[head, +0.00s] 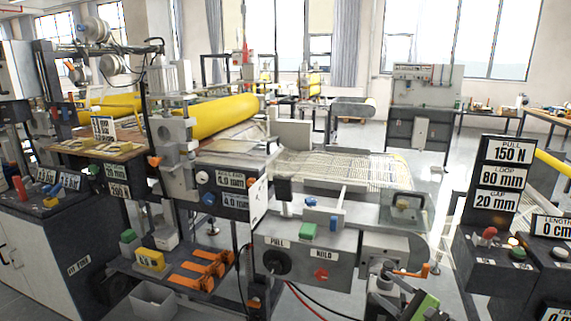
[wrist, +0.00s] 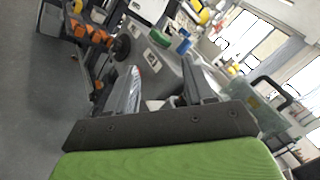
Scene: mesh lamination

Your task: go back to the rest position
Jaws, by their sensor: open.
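My gripper (wrist: 158,84) is open in the wrist view, with its two grey fingers apart and nothing between them. Behind the fingers is the grey machine housing, with a green block and a blue block on it. In the head view part of my arm with a green cover shows at the bottom right, in front of the grey pull unit (head: 335,255). The fingertips are not clear in the head view.
The laminating machine has a yellow roller (head: 215,117) and a mesh bed (head: 340,165). An orange-handled tool shelf (head: 150,285) stands at the lower left. A dark control panel (head: 497,205) with labels stands at the right. Grey floor (wrist: 40,110) is open at the wrist view's left.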

